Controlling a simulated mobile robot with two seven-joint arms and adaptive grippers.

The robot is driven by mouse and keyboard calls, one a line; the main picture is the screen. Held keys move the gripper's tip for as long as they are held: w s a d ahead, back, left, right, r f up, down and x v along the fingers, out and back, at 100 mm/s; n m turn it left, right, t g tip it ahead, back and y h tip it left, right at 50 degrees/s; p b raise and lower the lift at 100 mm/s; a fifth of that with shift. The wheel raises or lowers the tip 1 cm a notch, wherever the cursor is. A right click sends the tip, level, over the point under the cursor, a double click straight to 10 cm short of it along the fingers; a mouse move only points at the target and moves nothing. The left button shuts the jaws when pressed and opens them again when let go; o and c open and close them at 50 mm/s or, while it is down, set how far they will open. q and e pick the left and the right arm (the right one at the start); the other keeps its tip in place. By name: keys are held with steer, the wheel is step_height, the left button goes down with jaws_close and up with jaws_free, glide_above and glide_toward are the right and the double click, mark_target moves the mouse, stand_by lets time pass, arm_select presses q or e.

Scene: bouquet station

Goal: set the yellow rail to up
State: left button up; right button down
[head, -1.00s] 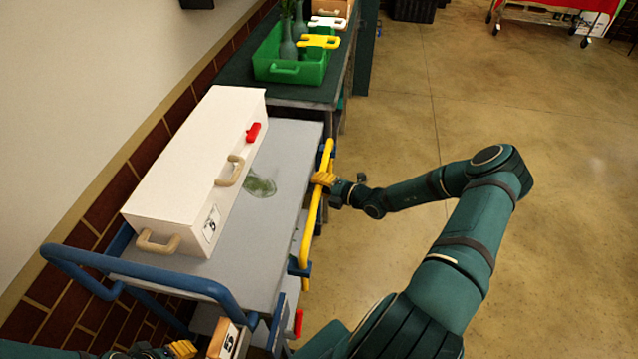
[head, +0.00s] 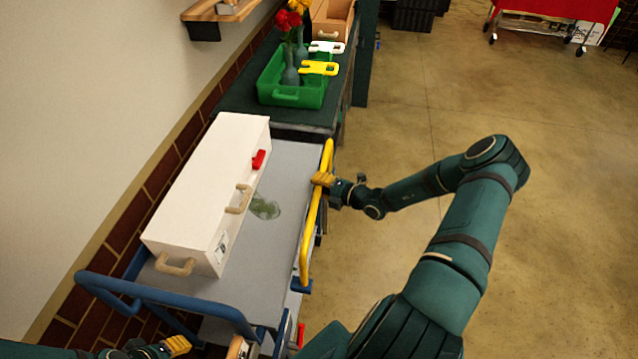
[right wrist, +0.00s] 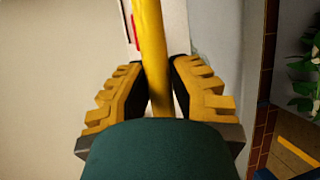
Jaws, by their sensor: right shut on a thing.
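The yellow rail (head: 312,230) runs along the right side of the grey-topped cart (head: 283,225). Its lower end in the picture is at a blue bracket (head: 302,286). I cannot tell for sure how high it stands relative to the cart top. My right gripper (head: 322,179) is shut on the rail near its far end. In the right wrist view the rail (right wrist: 152,50) passes between the two yellow fingers (right wrist: 160,95). My left gripper (head: 178,345) shows only partly at the bottom left, away from the rail; its jaw state is unclear.
A long white box (head: 205,195) with handles and a red latch stands on the cart, beside a clear glass item (head: 264,207). A blue handle (head: 165,296) is at the near end. A green crate (head: 292,95) stands on the bench beyond.

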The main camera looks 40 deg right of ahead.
steer(key=shift+w+r, duration=0.2)
steer(key=shift+r, duration=0.2)
steer(key=c, duration=0.8)
jaws_free()
steer(key=shift+c, duration=0.2)
steer(key=shift+s+f, duration=0.1)
steer(key=shift+s+d, duration=0.1)
steer(key=shift+s, duration=0.15)
steer(key=v, duration=1.1)
steer(key=shift+s, duration=0.25)
